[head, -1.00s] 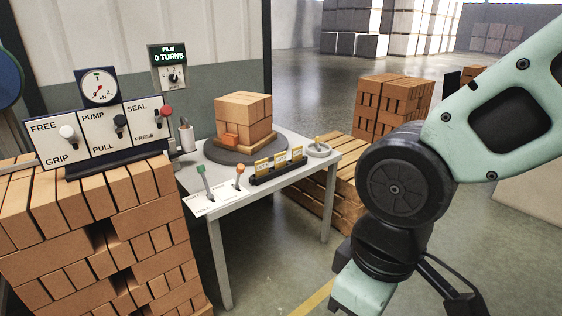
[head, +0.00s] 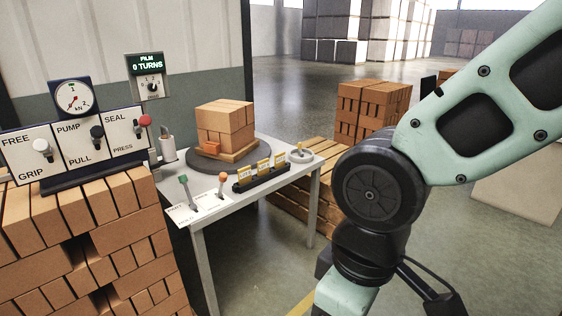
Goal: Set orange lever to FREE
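The orange lever (head: 222,178) stands on a white label plate at the front left of the grey table (head: 222,217). FREE is legible only on the panel (head: 62,150) at the left, over GRIP, beside a white-knobbed switch (head: 42,146). My arm fills the right side of the view, well apart from the levers. My gripper is out of frame below.
A brick stack (head: 226,125) stands on a dark turntable (head: 205,168) on the table. A black holder (head: 244,186) with yellow cards and a small round dish (head: 301,155) lie to its front and right. Large brick piles stand left (head: 110,240) and behind right (head: 375,110).

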